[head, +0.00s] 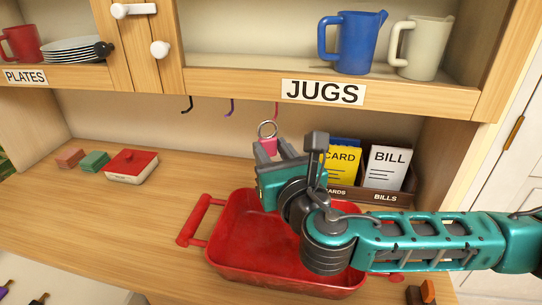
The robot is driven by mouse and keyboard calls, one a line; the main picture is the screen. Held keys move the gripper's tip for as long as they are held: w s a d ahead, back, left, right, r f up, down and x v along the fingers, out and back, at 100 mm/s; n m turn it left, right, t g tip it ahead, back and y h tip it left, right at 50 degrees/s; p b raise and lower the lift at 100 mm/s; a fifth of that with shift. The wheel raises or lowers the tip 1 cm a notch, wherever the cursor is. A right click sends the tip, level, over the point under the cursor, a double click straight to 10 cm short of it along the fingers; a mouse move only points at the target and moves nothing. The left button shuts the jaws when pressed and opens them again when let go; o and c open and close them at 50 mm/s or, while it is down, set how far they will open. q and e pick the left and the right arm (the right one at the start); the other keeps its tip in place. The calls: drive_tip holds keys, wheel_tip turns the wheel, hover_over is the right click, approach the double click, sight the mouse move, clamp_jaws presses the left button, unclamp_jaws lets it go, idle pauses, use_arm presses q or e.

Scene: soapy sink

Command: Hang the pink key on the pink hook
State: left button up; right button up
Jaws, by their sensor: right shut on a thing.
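The pink key (267,147) shows as a pink block with a metal ring at its top, at the tips of my right gripper (279,148). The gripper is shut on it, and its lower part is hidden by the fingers. The pink hook (277,111) hangs under the shelf, just above and slightly right of the ring in the picture. The ring looks apart from the hook, but the depth between them is unclear. My left gripper is not in view.
A black hook (187,105) and a purple hook (230,108) hang further left. A red tray (240,240) stands below my right arm. A card and bill box (345,192) stands right of the gripper. A red-lidded dish (131,167) is at left; the counter between is clear.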

sight(276, 154)
drive_tip(key=shift+w+d+f+b, duration=0.1)
drive_tip(key=shift+w+d+b, duration=0.1)
drive_tip(key=shift+w, duration=0.6)
drive_tip(key=shift+w+d+f+b, duration=0.1)
drive_tip(key=shift+w+d, duration=0.05)
drive_tip(key=shift+w, duration=0.65)
drive_tip(key=shift+w+d+f+b, duration=0.1)
drive_tip(key=shift+w+f+b, duration=0.1)
drive_tip(key=shift+w, duration=0.4)
drive_tip(key=shift+w+d+f+b, duration=0.1)
drive_tip(key=shift+w+d+b, duration=0.05)
drive_tip(key=shift+w, duration=0.4)
drive_tip(key=shift+w+d+f+b, duration=0.1)
drive_tip(key=shift+w+f+b, duration=0.1)
drive_tip(key=shift+w, duration=0.4)
drive_tip(key=o, duration=1.1)
drive_tip(key=shift+s, duration=0.1)
